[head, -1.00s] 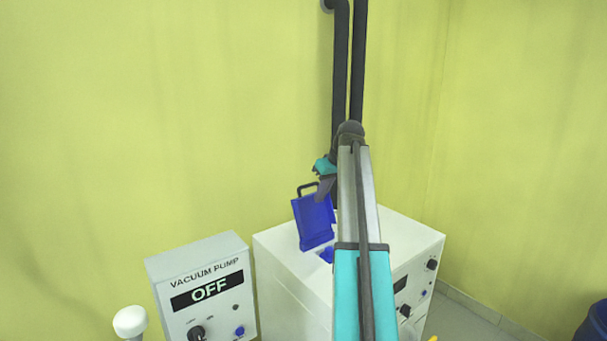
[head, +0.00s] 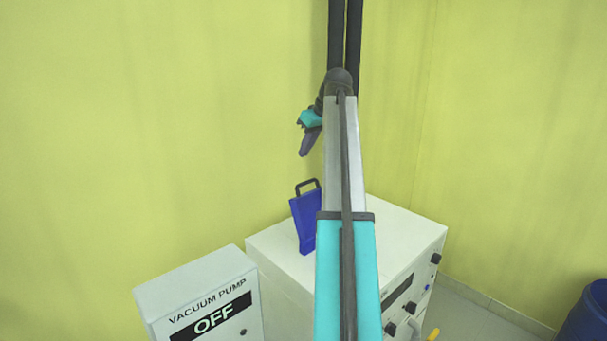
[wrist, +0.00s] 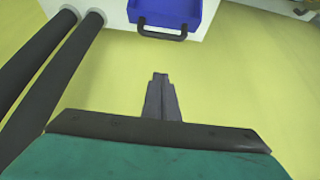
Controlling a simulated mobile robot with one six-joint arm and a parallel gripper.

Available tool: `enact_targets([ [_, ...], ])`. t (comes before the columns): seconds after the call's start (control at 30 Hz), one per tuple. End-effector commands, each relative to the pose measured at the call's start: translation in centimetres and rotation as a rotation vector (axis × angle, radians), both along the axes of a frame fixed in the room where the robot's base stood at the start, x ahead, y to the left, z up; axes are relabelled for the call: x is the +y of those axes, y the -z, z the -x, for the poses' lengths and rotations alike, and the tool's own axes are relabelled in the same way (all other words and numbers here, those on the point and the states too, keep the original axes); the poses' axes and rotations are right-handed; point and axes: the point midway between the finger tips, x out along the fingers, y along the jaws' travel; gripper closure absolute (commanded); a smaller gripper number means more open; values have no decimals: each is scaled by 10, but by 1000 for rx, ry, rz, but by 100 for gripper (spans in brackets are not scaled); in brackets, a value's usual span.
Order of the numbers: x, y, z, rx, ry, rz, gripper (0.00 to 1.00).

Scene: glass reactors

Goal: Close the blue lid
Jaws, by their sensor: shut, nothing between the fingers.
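The blue lid (head: 304,222) stands raised on top of the white cabinet (head: 283,258), with a dark handle at its upper edge. My arm hides its right part in the head view. In the wrist view the lid (wrist: 168,12) is at the top, its dark handle toward my gripper. My gripper (head: 304,153) is above the handle in the head view, apart from it and in front of the yellow wall. In the wrist view my gripper (wrist: 160,78) has its fingers together, with nothing between them, pointing toward the lid.
Two dark pipes (head: 344,35) run up the wall behind my arm; they also show at the left of the wrist view (wrist: 50,60). A grey vacuum pump box (head: 205,295) reading OFF stands left of the cabinet. A blue barrel (head: 588,315) is at the lower right.

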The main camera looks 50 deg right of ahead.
Motion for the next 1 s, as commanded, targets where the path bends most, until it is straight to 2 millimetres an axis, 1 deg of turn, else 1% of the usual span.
enact_targets([
  [0.27, -5, 1, 3, 0, 7, 0, 100],
  [0.47, -5, 7, 0, 0, 8, -1, 100],
  [0.67, -6, 24, -10, 1, 8, -1, 100],
  [1.0, -8, 62, -32, 1, 8, -1, 100],
])
